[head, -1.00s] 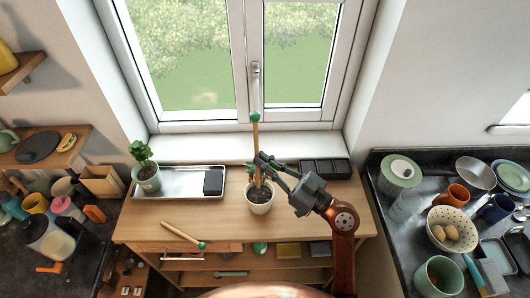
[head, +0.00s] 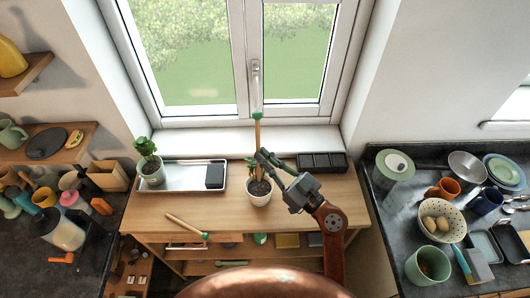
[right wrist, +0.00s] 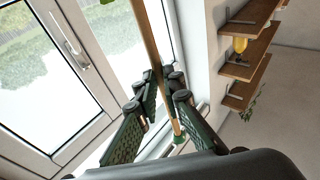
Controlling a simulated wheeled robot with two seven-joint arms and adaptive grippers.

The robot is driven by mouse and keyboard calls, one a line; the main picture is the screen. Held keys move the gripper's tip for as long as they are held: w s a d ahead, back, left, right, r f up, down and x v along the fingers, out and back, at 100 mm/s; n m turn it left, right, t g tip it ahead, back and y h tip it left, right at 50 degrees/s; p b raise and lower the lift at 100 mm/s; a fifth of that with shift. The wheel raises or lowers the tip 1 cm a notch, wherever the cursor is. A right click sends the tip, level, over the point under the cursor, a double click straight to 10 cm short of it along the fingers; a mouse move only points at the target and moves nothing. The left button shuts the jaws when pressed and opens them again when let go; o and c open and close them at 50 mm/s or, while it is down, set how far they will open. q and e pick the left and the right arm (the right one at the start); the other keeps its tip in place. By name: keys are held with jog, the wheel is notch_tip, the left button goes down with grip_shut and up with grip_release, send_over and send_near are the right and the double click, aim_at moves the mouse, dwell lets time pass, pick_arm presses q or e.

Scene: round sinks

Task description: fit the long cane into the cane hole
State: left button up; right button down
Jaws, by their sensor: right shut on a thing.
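The long cane (head: 257,135) is a thin wooden stick with a green end at its top. It stands nearly upright in front of the window, over the white pot (head: 258,196). The pot holds dark soil and a small green plant (head: 251,163). My right gripper (head: 263,157) is shut on the cane above the pot. The cane's lower end and the cane hole are too small or hidden to tell apart. My left gripper is not in view.
A shorter cane (head: 185,226) with a green end lies at the table's front left. A metal tray (head: 180,185) with a black block, a potted plant (head: 150,168) and a black divided tray (head: 322,162) stand along the back. The window is close behind. Table right of the pot is partly clear.

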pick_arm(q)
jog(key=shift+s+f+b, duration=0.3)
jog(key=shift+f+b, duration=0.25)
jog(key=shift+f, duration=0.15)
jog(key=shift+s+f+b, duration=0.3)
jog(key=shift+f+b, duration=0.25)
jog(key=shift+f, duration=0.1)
pick_arm(e)
jog(key=shift+f, duration=2.9)
jog(key=shift+f, duration=0.85)
jog(key=shift+f, duration=0.3)
jog(key=shift+f, duration=1.4)
jog(key=c, duration=2)
grip_release()
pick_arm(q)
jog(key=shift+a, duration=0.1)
